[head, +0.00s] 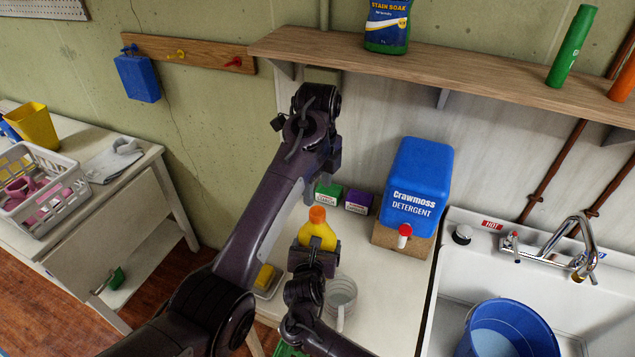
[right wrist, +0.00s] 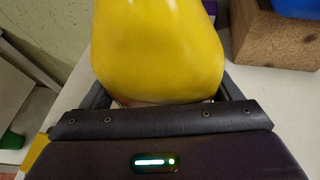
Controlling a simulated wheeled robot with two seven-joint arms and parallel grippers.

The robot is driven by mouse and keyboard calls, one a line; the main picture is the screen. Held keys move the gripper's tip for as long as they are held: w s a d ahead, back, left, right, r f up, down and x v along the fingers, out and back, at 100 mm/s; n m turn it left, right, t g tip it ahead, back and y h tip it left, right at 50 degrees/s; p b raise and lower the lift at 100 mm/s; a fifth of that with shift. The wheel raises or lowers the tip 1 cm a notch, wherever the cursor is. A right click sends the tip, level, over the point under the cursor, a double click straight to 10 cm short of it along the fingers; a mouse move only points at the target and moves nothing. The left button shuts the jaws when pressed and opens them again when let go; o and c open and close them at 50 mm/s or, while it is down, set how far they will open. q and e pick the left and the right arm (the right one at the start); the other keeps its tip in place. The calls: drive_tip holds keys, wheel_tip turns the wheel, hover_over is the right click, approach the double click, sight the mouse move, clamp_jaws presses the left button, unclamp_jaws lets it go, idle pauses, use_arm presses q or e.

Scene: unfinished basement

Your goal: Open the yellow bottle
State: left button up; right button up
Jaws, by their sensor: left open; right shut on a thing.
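The yellow bottle (head: 318,232) stands upright with its orange cap (head: 317,214) on top. My right gripper (head: 314,248) is shut on the bottle's body; in the right wrist view the yellow bottle (right wrist: 158,50) fills the space between the fingers. The bottle's base is hidden behind my right gripper in the head view. My left gripper (head: 333,163) is open and empty, above the cap and apart from it. My left forearm partly hides it.
A blue detergent container (head: 416,185) with a red-capped spout stands on a brown block at the right. Small green (head: 328,194) and purple boxes (head: 358,201) sit behind the bottle. A clear mug (head: 341,293) and yellow sponge (head: 265,277) are close by. A wooden shelf (head: 450,62) overhangs.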

sight(317, 211)
use_arm(q)
drive_tip(key=shift+r+m, duration=0.2)
drive_tip(key=shift+m, duration=0.7)
drive_tip(key=shift+f, duration=0.15)
wheel_tip(317, 211, down, 8)
drive_tip(key=shift+r, duration=0.15)
